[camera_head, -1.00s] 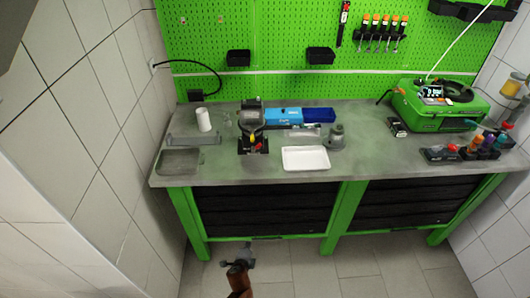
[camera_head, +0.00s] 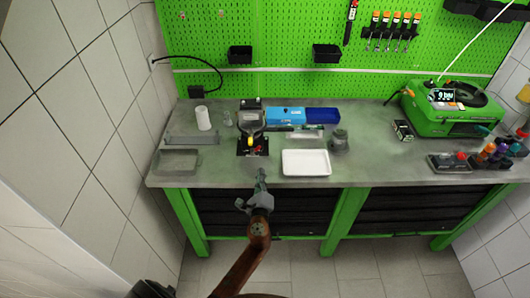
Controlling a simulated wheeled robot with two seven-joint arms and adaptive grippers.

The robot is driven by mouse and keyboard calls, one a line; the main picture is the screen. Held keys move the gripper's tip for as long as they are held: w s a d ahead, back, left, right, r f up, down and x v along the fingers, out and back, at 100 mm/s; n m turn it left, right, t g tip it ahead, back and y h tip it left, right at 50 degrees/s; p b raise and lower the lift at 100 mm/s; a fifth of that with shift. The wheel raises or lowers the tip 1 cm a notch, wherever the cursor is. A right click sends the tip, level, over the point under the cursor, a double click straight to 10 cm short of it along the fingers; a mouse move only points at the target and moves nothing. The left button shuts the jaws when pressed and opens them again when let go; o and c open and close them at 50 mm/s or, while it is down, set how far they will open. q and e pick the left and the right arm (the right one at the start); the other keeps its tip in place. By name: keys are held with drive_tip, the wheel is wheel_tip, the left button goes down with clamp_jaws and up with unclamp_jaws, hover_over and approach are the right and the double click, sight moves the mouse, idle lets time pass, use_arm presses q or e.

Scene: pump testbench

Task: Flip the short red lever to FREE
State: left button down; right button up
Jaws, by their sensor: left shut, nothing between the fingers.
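The pump device (camera_head: 251,128) stands on the workbench, left of its middle, on a black base. A small red part (camera_head: 257,148) shows at its front next to a yellow part (camera_head: 249,141); it is too small to tell which way the lever points. My left gripper (camera_head: 262,174) is shut and empty at the bench's front edge, just in front of and below the device, pointing toward it. It looks apart from the red part. My right gripper is not in view.
A white tray (camera_head: 306,170) lies right of the device, with a grey container (camera_head: 339,139) beyond it. A blue box (camera_head: 285,117) stands behind. A white cylinder (camera_head: 203,118) and a dark tray (camera_head: 176,161) are at the left. A green case (camera_head: 452,112) stands at the right.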

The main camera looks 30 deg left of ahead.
sight(256, 149)
use_arm(q)
drive_tip(key=shift+w+d, duration=0.1)
drive_tip(key=shift+w, duration=0.1)
drive_tip(key=shift+w+a+r, duration=0.1)
drive_tip(key=shift+w+a, duration=0.4)
drive_tip(key=x, duration=0.7)
drive_tip(key=shift+w+a, duration=0.3)
drive_tip(key=shift+w, duration=0.4)
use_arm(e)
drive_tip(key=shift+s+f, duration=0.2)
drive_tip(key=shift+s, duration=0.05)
use_arm(q)
drive_tip(key=shift+b, duration=0.3)
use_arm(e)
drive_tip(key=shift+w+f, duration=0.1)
use_arm(q)
drive_tip(key=shift+a+r+n, duration=0.1)
drive_tip(key=shift+n, duration=0.4)
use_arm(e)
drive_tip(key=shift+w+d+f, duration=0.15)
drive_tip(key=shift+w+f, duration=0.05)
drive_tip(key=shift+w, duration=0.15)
